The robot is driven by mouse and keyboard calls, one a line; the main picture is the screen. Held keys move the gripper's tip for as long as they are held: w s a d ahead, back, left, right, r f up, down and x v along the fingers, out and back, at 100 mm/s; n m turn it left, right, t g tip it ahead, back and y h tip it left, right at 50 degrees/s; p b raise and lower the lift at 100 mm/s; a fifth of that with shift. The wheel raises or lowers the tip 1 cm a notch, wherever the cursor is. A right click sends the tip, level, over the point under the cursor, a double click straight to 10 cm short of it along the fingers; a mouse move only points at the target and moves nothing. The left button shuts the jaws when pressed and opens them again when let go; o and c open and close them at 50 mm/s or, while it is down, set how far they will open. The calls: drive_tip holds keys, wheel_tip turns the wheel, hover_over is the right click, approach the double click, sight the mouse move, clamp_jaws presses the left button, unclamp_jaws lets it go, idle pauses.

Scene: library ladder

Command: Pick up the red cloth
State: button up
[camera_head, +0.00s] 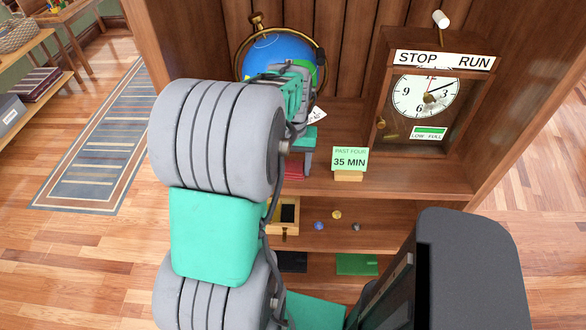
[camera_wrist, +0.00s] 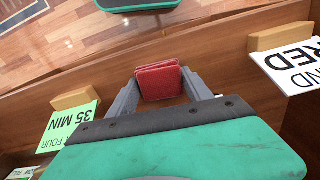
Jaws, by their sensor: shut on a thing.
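The red cloth (camera_wrist: 158,80) is a small folded red square between the two grey fingers of my gripper (camera_wrist: 161,86) in the wrist view. One finger is on each side of it, and the gripper is shut on it. In the head view, a strip of the red cloth (camera_head: 293,172) shows just below my gripper (camera_head: 305,158), at the upper shelf. My arm hides much of the gripper and cloth there. I cannot tell whether the cloth still touches the shelf.
A clock cabinet (camera_head: 432,55) stands right on the upper shelf, behind a green "35 MIN" card (camera_head: 350,160). A blue globe (camera_head: 278,58) stands behind my arm. A white card (camera_wrist: 292,65) is beside the gripper. Small items, including a yellow box (camera_head: 284,230), sit on the lower shelf.

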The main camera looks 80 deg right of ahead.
sight(295, 166)
drive_tip(key=shift+r, duration=0.15)
drive_tip(key=shift+r, duration=0.35)
drive_tip(key=r, duration=0.2)
drive_tip(key=shift+s+r, duration=0.25)
drive_tip(key=shift+r, duration=0.15)
drive_tip(key=s+a+r+b, duration=0.1)
drive_tip(key=s+a+r, duration=0.5)
drive_tip(key=s+r, duration=0.3)
drive_tip(key=s, duration=0.3)
drive_tip(key=shift+s+r+b, duration=0.15)
drive_tip(key=shift+b, duration=0.15)
